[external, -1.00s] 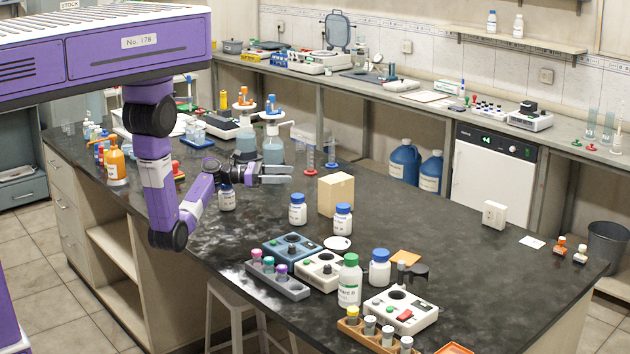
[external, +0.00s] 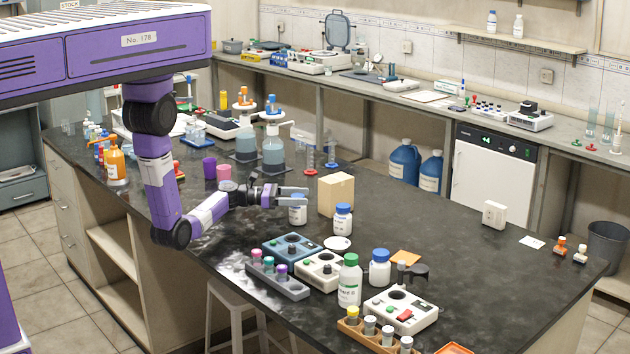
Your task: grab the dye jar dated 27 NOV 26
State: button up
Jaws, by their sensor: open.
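Several white jars with blue lids stand on the dark bench; their dates are too small to read, so I cannot tell which is 27 NOV 26. My gripper (external: 302,194) is open, pointing right, at the top of the first jar. I cannot tell whether the fingers are around the lid or in front of it.
A cardboard box (external: 337,195) stands close behind the jars. A white disc (external: 338,244), a blue device (external: 296,248), a tube rack (external: 278,281) and a green-capped bottle (external: 350,280) are in front. Purple (external: 209,167) and pink (external: 224,173) cups stand behind my arm. The bench's right side is mostly clear.

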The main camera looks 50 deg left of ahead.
jog(key=shift+x, duration=1.15)
grip_shut()
